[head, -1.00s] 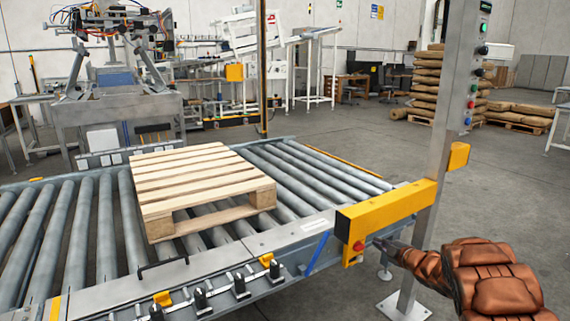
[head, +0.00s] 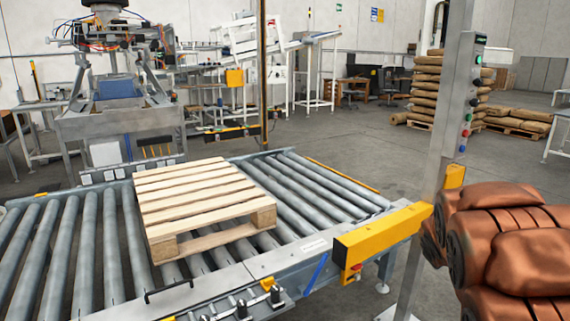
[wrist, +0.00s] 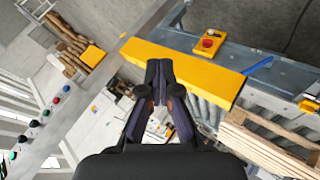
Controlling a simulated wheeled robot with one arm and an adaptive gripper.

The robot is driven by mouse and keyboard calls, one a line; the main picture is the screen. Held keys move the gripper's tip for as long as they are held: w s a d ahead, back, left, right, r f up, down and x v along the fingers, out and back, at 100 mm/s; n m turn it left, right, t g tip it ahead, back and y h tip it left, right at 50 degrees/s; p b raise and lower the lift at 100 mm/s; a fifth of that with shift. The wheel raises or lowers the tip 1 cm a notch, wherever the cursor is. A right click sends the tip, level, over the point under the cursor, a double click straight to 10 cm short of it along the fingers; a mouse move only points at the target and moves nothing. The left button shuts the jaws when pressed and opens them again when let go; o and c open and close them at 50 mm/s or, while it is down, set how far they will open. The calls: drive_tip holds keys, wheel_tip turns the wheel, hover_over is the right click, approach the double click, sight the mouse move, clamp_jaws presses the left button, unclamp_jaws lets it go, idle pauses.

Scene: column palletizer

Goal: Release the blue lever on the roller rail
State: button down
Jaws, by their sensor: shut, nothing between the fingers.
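The blue lever (head: 315,272) is a thin slanted bar on the near side of the roller rail (head: 275,262), left of the yellow beam. In the wrist view the blue lever (wrist: 258,66) is at the right, beyond the yellow beam, beside the rail's grey metal side. My gripper (wrist: 158,78) is shut and empty in the wrist view, left of the lever and apart from it. In the head view my copper-coloured arm fills the lower right and my gripper does not show.
A yellow beam (head: 382,232) lies between the lever and a steel post (head: 440,170) with buttons. A red button on a yellow box (wrist: 208,43) is near the lever. A wooden pallet (head: 200,200) rests on the rollers. Stacked sacks (head: 427,85) stand behind.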

drive_tip(key=s+a+r+m+g+y+p, duration=0.1)
drive_tip(key=s+a+r+g+p, duration=0.1)
drive_tip(key=s+a, duration=0.5)
drive_tip(key=s+a+r+m+g+y+p, duration=0.2)
drive_tip(key=s+a+g+p, duration=0.2)
drive_tip(key=s, duration=1.6)
drive_tip(key=s+a+r+m+g+y+p, duration=0.1)
drive_tip(key=s+a+r+g+y+p, duration=0.1)
drive_tip(key=s+a, duration=0.8)
drive_tip(key=s+r+g+p, duration=0.1)
drive_tip(key=s, duration=0.3)
drive_tip(key=shift+g, duration=0.3)
drive_tip(key=shift+s, duration=0.1)
